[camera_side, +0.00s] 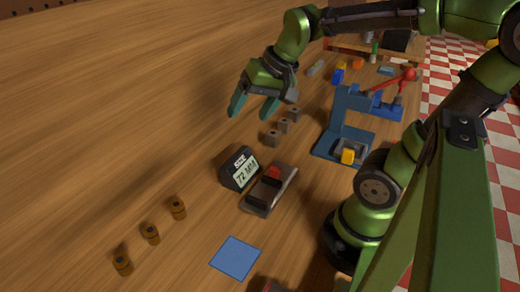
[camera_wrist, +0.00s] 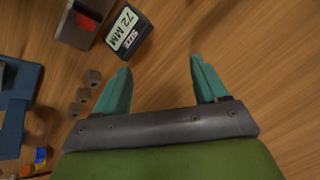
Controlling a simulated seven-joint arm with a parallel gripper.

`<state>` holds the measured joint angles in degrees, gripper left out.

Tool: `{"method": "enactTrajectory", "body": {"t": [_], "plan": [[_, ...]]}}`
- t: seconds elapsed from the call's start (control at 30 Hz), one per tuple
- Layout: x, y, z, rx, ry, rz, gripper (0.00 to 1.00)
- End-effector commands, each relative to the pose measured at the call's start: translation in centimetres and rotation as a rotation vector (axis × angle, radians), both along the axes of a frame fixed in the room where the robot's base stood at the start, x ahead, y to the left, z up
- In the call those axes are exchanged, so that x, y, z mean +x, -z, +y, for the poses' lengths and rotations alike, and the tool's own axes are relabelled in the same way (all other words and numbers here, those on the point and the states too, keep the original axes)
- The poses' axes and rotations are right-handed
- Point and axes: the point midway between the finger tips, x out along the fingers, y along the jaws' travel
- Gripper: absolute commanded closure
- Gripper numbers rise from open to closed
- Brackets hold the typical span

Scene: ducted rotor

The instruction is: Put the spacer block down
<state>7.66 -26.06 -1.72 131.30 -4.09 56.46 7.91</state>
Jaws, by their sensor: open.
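My gripper (camera_side: 253,108) is open, with nothing between its teal fingers, and hangs above the wooden table. It also shows in the wrist view (camera_wrist: 160,68) with bare wood between the fingertips.
A black sign reading 72 MM (camera_side: 239,168) stands beside a grey vise-like fixture with a red part (camera_side: 270,189). A blue press (camera_side: 345,125) with a red-knobbed lever stands to the right. Several brown cylinders (camera_side: 150,233) and a blue square (camera_side: 235,258) lie nearer. The table's left is clear.

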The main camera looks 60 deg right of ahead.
Motion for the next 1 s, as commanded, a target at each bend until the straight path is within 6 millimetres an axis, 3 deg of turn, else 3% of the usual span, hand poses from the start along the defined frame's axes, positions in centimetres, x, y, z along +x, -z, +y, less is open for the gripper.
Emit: {"method": "enactTrajectory", "body": {"t": [0.1,0.23,1.0], "plan": [[-2.8,-0.3,3.1,-0.038,-0.154,-0.100,0.28],[-4.5,0.0,4.7,-0.063,-0.246,-0.160,0.28],[-5.0,0.1,5.1,-0.071,-0.272,-0.178,0.28]]}}
